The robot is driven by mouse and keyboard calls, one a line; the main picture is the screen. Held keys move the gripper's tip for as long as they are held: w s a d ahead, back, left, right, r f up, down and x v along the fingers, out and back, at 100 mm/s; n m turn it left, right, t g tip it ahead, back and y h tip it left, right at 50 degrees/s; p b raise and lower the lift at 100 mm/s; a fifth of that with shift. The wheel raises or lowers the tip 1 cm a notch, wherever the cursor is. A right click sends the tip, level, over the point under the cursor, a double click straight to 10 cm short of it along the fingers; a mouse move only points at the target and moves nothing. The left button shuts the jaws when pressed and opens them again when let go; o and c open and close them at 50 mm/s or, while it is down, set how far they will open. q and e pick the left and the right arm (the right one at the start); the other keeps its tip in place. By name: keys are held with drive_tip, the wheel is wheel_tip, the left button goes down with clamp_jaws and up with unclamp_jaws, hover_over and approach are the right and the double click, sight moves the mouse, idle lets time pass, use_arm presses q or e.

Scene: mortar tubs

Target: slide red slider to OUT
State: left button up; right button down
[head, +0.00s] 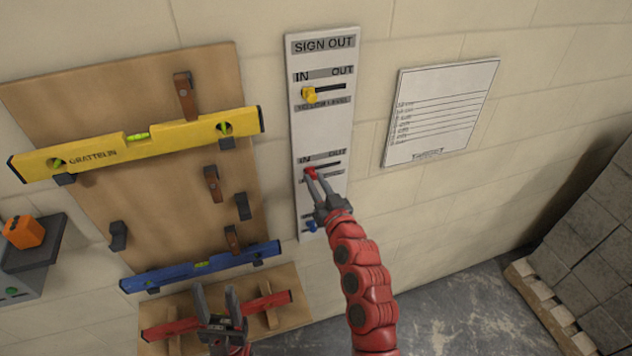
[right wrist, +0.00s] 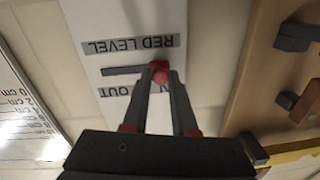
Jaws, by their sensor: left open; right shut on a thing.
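The white SIGN OUT board (head: 320,131) hangs on the wall with IN at left and OUT at right of each slot. The red slider (head: 311,173) is at the IN end of its slot. My right gripper (head: 312,174) is shut on the red slider. In the right wrist view the red slider (right wrist: 160,74) sits between my fingertips, its slot running left towards OUT and the RED LEVEL label (right wrist: 130,43) above. My left gripper (head: 217,300) is open, low in the head view, in front of the red level (head: 170,328); I cannot tell whether they touch.
The yellow slider (head: 310,95) is at IN above; a blue slider (head: 311,226) is partly hidden below. Left is a wooden panel (head: 190,80) with the yellow level (head: 100,150) and blue level (head: 190,268). A paper sheet (head: 440,110) hangs right. Blocks (head: 590,250) are stacked at far right.

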sight(336, 163)
idle(0.4)
drive_tip(key=d+b, duration=0.2)
drive_tip(key=b, duration=0.1)
drive_tip(key=w+d+b, duration=0.1)
drive_tip(key=d+b, duration=0.1)
drive_tip(key=w+d+b, duration=0.1)
drive_tip(key=d+b, duration=0.1)
drive_tip(key=b, duration=0.1)
drive_tip(key=shift+d+f+b, duration=0.1)
drive_tip(key=shift+d+b, duration=0.15)
drive_tip(key=shift+b, duration=0.05)
drive_tip(key=shift+w+d, duration=0.15)
drive_tip(key=shift+d, duration=0.1)
drive_tip(key=shift+a+r, duration=0.1)
drive_tip(key=shift+r, duration=0.1)
drive_tip(key=c, duration=0.7)
unclamp_jaws()
drive_tip(key=shift+d, duration=0.2)
